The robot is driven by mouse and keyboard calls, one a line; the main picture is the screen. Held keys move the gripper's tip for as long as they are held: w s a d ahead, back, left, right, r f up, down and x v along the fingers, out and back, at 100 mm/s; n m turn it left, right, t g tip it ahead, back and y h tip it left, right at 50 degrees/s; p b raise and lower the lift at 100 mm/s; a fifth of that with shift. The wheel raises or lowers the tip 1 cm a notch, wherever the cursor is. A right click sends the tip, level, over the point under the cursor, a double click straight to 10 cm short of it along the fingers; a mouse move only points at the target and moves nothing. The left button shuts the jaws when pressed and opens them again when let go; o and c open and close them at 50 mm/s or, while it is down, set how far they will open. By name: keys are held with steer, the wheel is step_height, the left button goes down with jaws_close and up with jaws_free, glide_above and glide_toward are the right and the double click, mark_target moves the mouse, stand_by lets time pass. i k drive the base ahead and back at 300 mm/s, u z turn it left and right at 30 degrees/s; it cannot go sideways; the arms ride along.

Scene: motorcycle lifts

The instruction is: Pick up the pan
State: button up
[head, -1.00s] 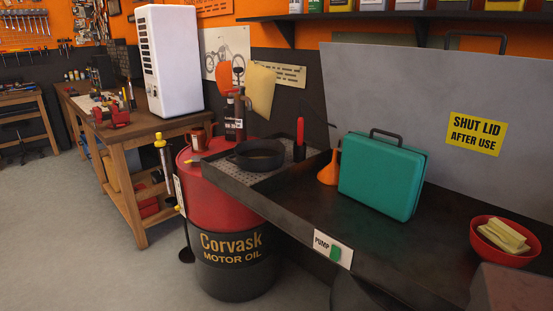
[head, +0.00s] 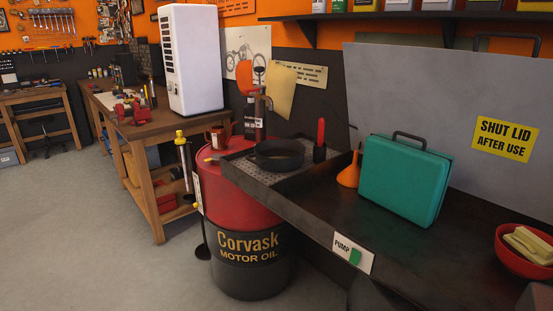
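A round black pan (head: 277,154) sits on the perforated grey grate (head: 238,165) at the left end of the dark parts-washer basin. It is upright, and its open top faces up. My gripper is not in view in the head view, and nothing is seen touching the pan.
A red-handled tool (head: 320,140), an orange funnel (head: 350,170) and a teal case (head: 404,180) stand right of the pan. A red oil drum (head: 232,200) with a copper mug (head: 217,137) and bottle is at left. The floor (head: 90,230) at left is clear.

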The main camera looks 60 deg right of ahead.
mark_target(278, 154)
steer(key=u, duration=0.05)
steer(key=i, duration=1)
steer(key=z, duration=0.05)
